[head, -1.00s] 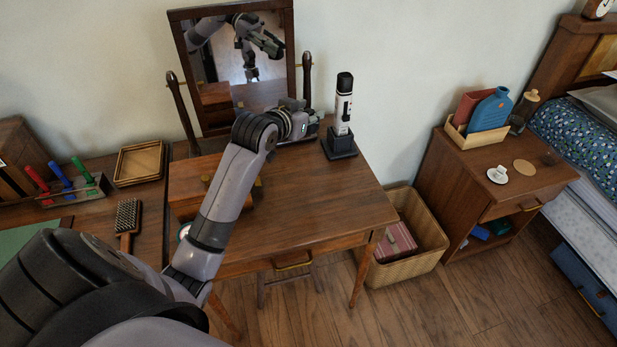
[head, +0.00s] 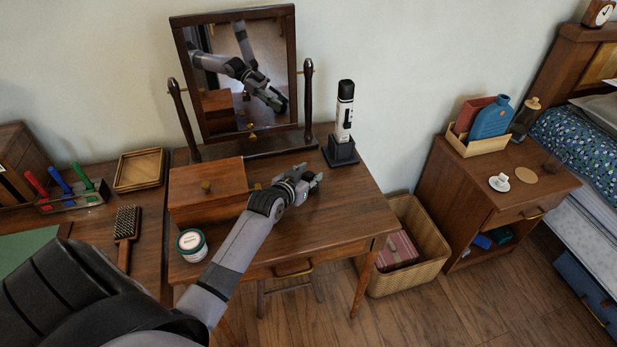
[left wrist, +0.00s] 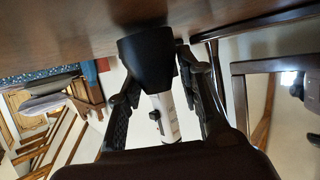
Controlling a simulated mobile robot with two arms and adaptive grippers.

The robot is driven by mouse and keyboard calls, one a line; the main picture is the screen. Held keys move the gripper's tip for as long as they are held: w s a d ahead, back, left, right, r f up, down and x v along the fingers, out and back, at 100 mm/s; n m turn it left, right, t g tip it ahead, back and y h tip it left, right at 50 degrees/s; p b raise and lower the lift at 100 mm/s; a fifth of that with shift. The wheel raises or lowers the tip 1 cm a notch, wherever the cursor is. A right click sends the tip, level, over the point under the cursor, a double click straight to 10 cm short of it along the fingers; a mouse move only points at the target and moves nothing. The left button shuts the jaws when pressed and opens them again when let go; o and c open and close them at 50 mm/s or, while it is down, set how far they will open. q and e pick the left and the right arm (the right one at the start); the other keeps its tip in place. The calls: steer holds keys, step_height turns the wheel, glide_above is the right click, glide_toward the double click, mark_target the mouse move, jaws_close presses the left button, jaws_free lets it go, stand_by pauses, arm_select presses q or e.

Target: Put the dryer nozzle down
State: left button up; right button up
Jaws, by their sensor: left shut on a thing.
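The dryer nozzle (left wrist: 148,58) looks like a black flared piece in the left wrist view, between the two fingers of my left gripper (left wrist: 158,85). In the head view my left gripper (head: 313,182) is shut on it, low over the right part of the dressing table (head: 330,218). The nozzle is mostly hidden there by the gripper. The wooden tabletop (left wrist: 60,32) is close to it in the wrist view; I cannot tell whether they touch. My right gripper is not in view.
A black-and-white device (head: 344,115) stands in a black dock (head: 341,152) behind the gripper. The front right tabletop is clear. A basket (head: 410,278) stands right.

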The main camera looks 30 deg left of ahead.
arm_select(q)
steer(key=shift+f, duration=0.3)
steer(key=shift+f, duration=0.15)
steer(key=o, duration=1)
steer(key=shift+r, duration=0.25)
steer(key=v, duration=1.2)
